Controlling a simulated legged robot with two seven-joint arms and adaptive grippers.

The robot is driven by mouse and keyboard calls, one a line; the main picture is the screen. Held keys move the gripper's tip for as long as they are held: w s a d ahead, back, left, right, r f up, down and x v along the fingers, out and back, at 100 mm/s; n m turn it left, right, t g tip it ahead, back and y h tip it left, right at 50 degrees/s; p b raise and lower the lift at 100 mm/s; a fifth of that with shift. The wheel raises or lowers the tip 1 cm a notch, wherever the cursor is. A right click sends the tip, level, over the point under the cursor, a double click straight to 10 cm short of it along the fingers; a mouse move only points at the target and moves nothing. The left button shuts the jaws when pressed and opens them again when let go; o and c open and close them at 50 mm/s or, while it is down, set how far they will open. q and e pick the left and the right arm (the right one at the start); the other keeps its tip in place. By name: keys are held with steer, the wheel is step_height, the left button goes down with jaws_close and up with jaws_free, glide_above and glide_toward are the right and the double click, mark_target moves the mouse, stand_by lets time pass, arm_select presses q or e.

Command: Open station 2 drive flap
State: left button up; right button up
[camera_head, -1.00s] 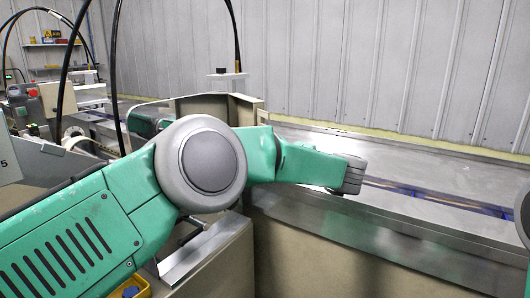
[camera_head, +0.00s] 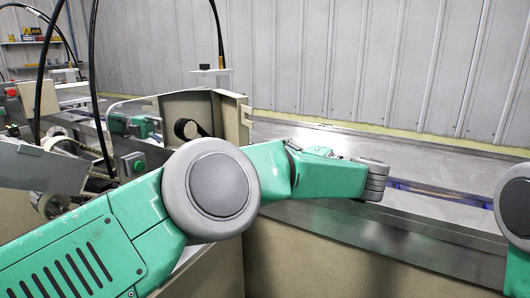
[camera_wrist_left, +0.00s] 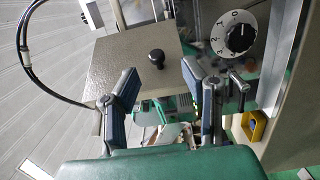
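A beige panel with a black knob (camera_wrist_left: 157,58) fills the upper middle of the left wrist view. No label confirms that it is the station 2 drive flap. My left gripper (camera_wrist_left: 160,74) is open in that view, its two blue-grey fingers apart and in front of the panel's lower part. The gap between them shows no held object. My left arm (camera_head: 320,178) crosses the middle of the head view; I cannot make out its gripper fingers there. Part of my right arm (camera_head: 514,206) shows at the right edge; its gripper is out of view.
A numbered white dial (camera_wrist_left: 239,33) and a yellow part (camera_wrist_left: 256,126) are right of the fingers in the wrist view. In the head view, a beige housing (camera_head: 235,110) stands behind my left arm and a long metal bed (camera_head: 430,205) runs to the right.

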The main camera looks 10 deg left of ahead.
arm_select(q)
steer(key=shift+s+d, duration=0.15)
steer(key=shift+d, duration=0.2)
steer(key=shift+a, duration=0.1)
